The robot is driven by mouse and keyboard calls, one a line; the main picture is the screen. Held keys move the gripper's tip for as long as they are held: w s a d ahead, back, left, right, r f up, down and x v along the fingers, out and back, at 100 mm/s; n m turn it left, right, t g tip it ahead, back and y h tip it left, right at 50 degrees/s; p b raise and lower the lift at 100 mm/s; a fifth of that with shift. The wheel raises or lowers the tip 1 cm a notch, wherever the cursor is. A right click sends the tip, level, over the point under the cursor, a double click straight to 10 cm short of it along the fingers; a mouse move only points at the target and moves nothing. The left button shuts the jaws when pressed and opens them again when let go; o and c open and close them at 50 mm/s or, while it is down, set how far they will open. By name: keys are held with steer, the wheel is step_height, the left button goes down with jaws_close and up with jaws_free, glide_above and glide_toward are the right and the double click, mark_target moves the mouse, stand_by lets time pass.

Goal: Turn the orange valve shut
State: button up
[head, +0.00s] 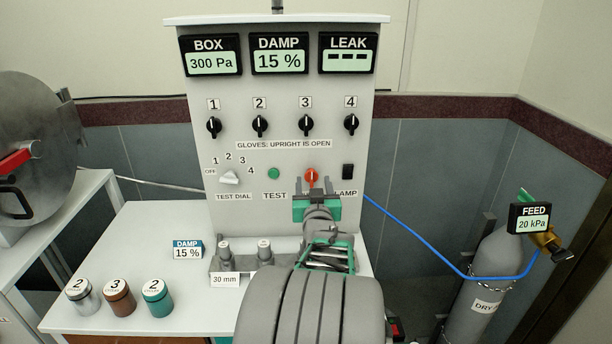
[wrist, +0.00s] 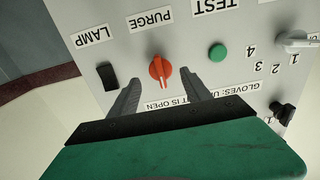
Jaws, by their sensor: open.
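The orange valve (head: 311,176) is a small round knob with a raised grip, low on the white panel. Its grip looks about upright in the head view. In the wrist view, which is upside down, the valve (wrist: 160,69) sits beside the PURGE label. My gripper (head: 315,194) is open and empty in front of the panel, just below the valve in the head view. In the wrist view my gripper's fingertips (wrist: 159,77) lie to either side of the valve with gaps. I cannot tell how far they are from the panel. My arm hides the PURGE label in the head view.
A green button (head: 274,173) and a black lamp switch (head: 348,171) flank the valve. A white test dial (head: 229,178) is further left, with several black glove knobs above. Jars and a small fixture stand on the white bench (head: 130,225). A blue hose (head: 420,240) runs right to a grey cylinder.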

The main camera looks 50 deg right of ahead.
mark_target(312, 179)
steer(key=x, duration=0.4)
steer(key=shift+w, duration=0.2)
steer(key=shift+c, duration=0.6)
jaws_close()
